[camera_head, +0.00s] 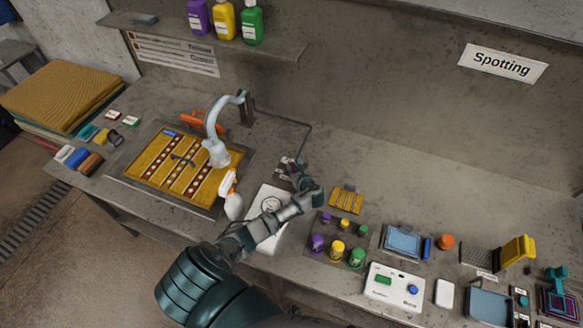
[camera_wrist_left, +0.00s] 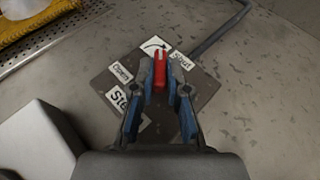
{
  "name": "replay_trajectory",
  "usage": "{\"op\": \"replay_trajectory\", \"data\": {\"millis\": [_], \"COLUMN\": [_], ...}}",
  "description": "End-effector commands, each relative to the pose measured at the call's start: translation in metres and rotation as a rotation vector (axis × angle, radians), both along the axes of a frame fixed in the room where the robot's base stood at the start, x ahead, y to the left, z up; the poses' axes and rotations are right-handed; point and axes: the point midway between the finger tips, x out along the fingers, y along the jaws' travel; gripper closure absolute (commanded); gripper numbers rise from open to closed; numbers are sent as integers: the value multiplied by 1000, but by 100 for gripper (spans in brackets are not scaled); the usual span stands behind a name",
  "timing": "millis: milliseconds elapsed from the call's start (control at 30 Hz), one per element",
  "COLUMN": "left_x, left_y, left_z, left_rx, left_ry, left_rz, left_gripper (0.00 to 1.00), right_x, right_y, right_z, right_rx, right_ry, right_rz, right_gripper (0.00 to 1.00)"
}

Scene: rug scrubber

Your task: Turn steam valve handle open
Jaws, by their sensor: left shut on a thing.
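The steam valve handle (camera_wrist_left: 160,70) is a small red lever in the left wrist view. It stands on a dark square plate (camera_wrist_left: 108,82) with white labels, one with a curved arrow. A grey pipe (camera_wrist_left: 215,32) runs from the plate to the upper right. My left gripper (camera_wrist_left: 161,72) is shut on the red handle, with a finger on each side. In the head view my left gripper (camera_head: 290,168) is at the plate on the bench, and the hand mostly hides the handle. My right gripper is not in view.
A rug sample (camera_head: 160,178) lies on a tray to the left, under a curved grey arm (camera_head: 212,125). A white spray bottle (camera_head: 233,205) stands close left of my forearm. Colored bottles (camera_head: 338,248) and a white control box (camera_head: 395,292) sit to the right. The back bench is clear.

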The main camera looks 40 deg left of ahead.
Motion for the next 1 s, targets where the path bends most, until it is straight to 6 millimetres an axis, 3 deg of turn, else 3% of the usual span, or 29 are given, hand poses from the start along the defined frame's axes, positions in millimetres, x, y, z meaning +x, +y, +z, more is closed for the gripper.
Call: {"op": "replay_trajectory", "data": {"millis": [367,600,1000], "left_x": [7,12,14], "left_y": [-5,-5,-4], "left_z": [-10,-13,-10], "left_rx": [-9,-8,-9], "left_ry": [6,6,11], "left_rz": [358,581,759], "left_gripper": [100,100,100], "right_x": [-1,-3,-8], "right_y": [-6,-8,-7], "right_z": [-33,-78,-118], "right_rx": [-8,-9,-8], "right_ry": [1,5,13], "right_rz": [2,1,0], "right_gripper": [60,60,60]}}
